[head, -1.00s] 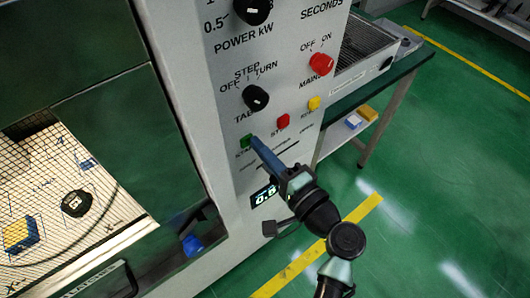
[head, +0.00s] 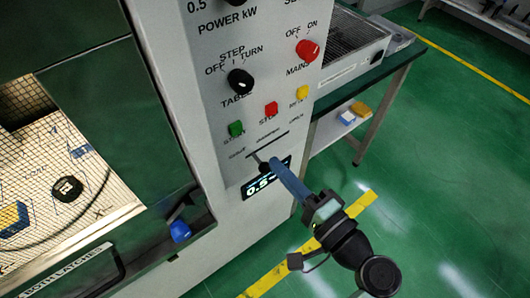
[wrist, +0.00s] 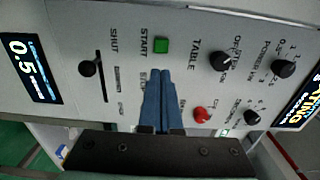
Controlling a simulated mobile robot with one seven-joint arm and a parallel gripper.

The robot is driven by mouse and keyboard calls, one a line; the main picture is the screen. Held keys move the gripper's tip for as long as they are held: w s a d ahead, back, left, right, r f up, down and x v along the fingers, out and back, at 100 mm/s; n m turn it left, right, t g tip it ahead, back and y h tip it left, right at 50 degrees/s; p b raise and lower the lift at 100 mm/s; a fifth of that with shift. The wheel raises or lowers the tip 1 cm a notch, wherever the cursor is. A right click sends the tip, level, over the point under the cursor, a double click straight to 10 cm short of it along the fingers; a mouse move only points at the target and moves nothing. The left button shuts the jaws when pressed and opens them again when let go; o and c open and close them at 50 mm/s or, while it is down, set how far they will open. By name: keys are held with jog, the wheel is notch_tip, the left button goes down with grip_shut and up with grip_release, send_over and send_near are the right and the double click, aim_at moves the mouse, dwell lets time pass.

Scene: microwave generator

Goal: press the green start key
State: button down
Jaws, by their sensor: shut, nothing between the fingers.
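The green start key (head: 236,128) is a small square button on the grey control panel (head: 215,60), with a START label by it. In the wrist view the green key (wrist: 162,46) is uncovered, just beyond the fingertips. My gripper (head: 274,162) has its long blue fingers shut together and empty. In the head view its tips are below and right of the key, near the slider and the lit display, apart from the key. In the wrist view the shut fingers (wrist: 161,74) point toward the key. I cannot tell their exact distance from the panel.
A red key (head: 271,108) and a yellow key (head: 302,92) sit right of the green one. A black table knob (head: 240,81) and red mains knob (head: 307,50) are above. A black slider (wrist: 87,68) and a display reading 0.5 (wrist: 28,68) are nearby.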

jog(key=shift+v, duration=1.8)
jog(key=shift+s+d+r, duration=0.1)
jog(key=w+a+r+n+t+h+p, duration=0.1)
jog(key=w+r+n+t+h+p, duration=0.25)
jog(key=r, duration=1.05)
jog(key=w+a+r+n+t+h+p, duration=0.1)
jog(key=w+a+r+n+h, duration=0.15)
jog(key=w+r+n, duration=0.75)
jog(key=s+r+m+t+h, duration=0.1)
jog(key=s+r, duration=0.4)
jog(key=r, duration=0.5)
jog(key=s+a+r+t+h+p, duration=0.1)
jog(key=s+r+t, duration=0.3)
jog(key=r, duration=0.6)
jog(key=s+a+r+m+t+h+p, duration=0.1)
jog(key=s+r+t+h, duration=0.1)
jog(key=s+r, duration=0.4)
notch_tip(320, 180, up, 5)
jog(key=shift+m+t+h, duration=0.3)
jog(key=shift+m+t, duration=0.05)
jog(key=shift+t, duration=0.3)
jog(key=shift+s, duration=0.1)
